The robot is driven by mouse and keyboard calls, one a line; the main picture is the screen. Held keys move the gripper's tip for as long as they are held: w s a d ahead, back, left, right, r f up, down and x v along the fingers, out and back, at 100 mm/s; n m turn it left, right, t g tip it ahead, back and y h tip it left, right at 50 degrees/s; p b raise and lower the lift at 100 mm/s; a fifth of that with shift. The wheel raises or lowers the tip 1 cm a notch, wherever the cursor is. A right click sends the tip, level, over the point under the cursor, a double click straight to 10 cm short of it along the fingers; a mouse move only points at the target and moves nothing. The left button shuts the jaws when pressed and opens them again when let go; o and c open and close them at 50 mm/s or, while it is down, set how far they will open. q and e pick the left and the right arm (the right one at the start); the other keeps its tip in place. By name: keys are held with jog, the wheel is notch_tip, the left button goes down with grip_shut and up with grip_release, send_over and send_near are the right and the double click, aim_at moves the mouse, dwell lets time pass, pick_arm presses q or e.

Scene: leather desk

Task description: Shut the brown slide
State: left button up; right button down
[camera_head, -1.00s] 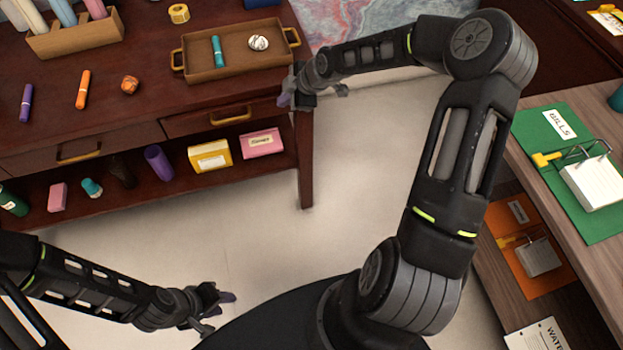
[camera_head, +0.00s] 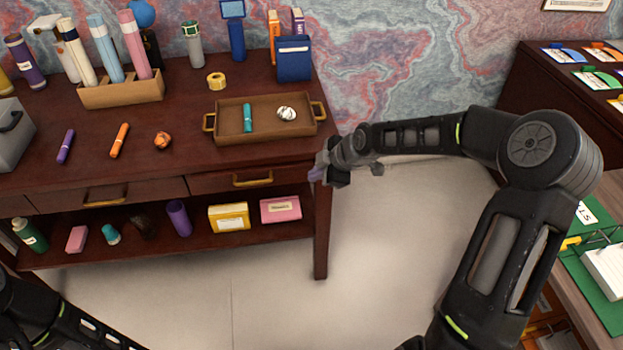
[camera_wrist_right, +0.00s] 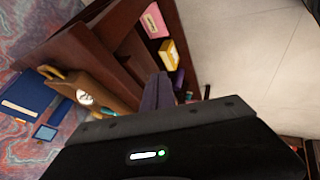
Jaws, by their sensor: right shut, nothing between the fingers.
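The brown desk has two brown drawers with brass handles, which fit the slide best. The right drawer (camera_head: 221,183) sits below the tray, and the left drawer (camera_head: 60,197) is beside it. Both fronts look nearly flush with the desk; I cannot tell whether either stands slightly out. My right gripper (camera_head: 317,174) is at the desk's front right corner, just right of the right drawer. It is shut and empty; its purple-grey fingers (camera_wrist_right: 158,92) point along the desk front in the wrist view. Contact with the desk is unclear. My left gripper is out of view.
A brown tray (camera_head: 225,133) with brass handles stands on the desktop (camera_head: 185,110) above the right drawer. The lower shelf holds a yellow box (camera_head: 229,218), a pink box (camera_head: 281,209) and several small items. The pale floor (camera_head: 390,240) right of the desk is clear.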

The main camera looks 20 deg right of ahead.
jog(key=v, duration=0.5)
jog(key=shift+s+r+p, duration=0.15)
jog(key=shift+r+p, duration=0.05)
jog(key=shift+p, duration=0.2)
jog(key=shift+d, duration=0.1)
